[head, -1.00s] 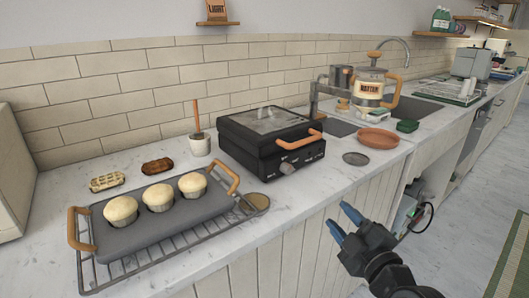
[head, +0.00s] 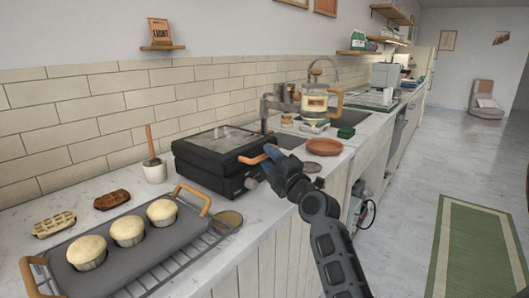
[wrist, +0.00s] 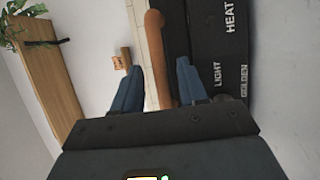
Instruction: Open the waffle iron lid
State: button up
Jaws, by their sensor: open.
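The black waffle iron (head: 212,172) stands on the counter, its lid (head: 218,138) down. Its orange-brown handle (head: 252,159) sticks out at the front right. My gripper (head: 270,161) is at that handle, its blue fingers open. In the wrist view the handle (wrist: 156,50) runs between the two spread fingers, with the gap at their tips (wrist: 158,72). I cannot tell whether either finger touches it. The black front of the iron with white lettering (wrist: 232,65) lies to the right. In the head view the fingers hide part of the handle's right end.
A dark tray with muffins (head: 110,262) sits on a wire rack at the front left. A white pot with a wooden-handled tool (head: 154,172) stands left of the iron. A terracotta plate (head: 324,147) lies to its right.

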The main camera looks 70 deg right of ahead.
jog(key=shift+x, duration=1.2)
grip_shut()
